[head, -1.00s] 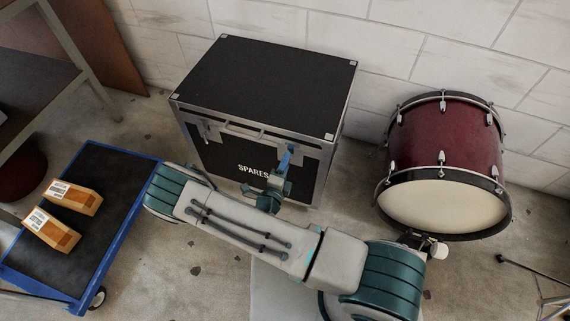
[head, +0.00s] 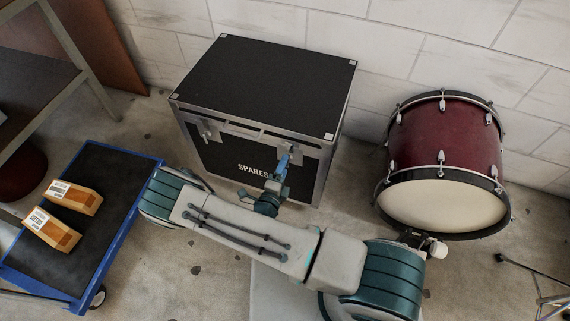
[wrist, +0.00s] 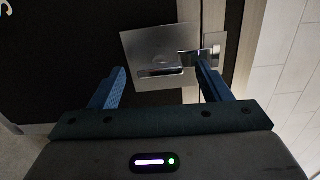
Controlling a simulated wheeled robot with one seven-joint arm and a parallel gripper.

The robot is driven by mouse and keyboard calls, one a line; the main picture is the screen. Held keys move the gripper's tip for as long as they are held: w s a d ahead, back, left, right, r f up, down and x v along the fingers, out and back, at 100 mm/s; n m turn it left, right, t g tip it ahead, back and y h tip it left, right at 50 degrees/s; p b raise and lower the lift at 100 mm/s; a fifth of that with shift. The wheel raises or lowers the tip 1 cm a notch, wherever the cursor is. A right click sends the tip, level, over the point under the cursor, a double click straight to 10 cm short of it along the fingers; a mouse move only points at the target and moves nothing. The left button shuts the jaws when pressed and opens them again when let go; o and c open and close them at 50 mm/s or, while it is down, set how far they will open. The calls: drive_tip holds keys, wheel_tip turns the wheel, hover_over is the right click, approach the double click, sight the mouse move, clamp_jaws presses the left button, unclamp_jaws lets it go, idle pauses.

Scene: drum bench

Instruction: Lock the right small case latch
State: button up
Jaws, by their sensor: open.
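The black case (head: 262,85) with metal edges and "SPARES" on its front stands against the wall with its lid down. Its right latch (head: 293,147) is on the upper right of the front, partly hidden by my gripper. In the wrist view the right latch (wrist: 160,52) is a silver plate with a round boss and a slot, and a tab at its right. My gripper (wrist: 160,82) is open, its blue fingers spread on either side of the plate's lower part; the right finger is close to the tab. Whether it touches is unclear. The left latch (head: 205,131) is on the front's left side.
A maroon bass drum (head: 445,160) stands right of the case. A blue-edged cart (head: 110,195) with two orange-brown boxes (head: 62,215) is at left. A metal stand (head: 535,270) is at the lower right. Bare floor lies between case and drum.

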drive_tip(key=v, duration=1.1)
drive_tip(key=shift+s+a+p, duration=0.15)
drive_tip(key=shift+s+p, duration=0.25)
drive_tip(key=shift+p, duration=0.05)
drive_tip(key=shift+r, duration=0.1)
drive_tip(key=w+d+r+m+g+h+p, duration=0.1)
drive_tip(key=d+r+m+g+h+p, duration=0.25)
drive_tip(key=r+m, duration=0.6)
drive_tip(key=d+r+m+g+p, duration=0.3)
drive_tip(key=d+r+m+g, duration=0.2)
drive_tip(key=r+m+g, duration=0.4)
drive_tip(key=w+d+r+m+g+h+p, duration=0.1)
drive_tip(key=d+r+m+g+h+p, duration=0.2)
drive_tip(key=r+m, duration=0.65)
drive_tip(key=s+d+r+m+y+p, duration=0.2)
drive_tip(key=r+m+y+p, duration=0.1)
drive_tip(key=r+m, duration=0.4)
drive_tip(key=s+d+r+m+t+y+p, duration=0.1)
drive_tip(key=s+d+r+m+y+p, duration=0.2)
drive_tip(key=r, duration=0.9)
drive_tip(key=s+d+r+m+y+p, duration=0.2)
drive_tip(key=r+m+y, duration=0.4)
drive_tip(key=r+m, duration=0.3)
drive_tip(key=shift+s+d+r+m+y+p, duration=0.35)
drive_tip(key=shift+m+p, duration=0.4)
drive_tip(key=shift+m, duration=0.65)
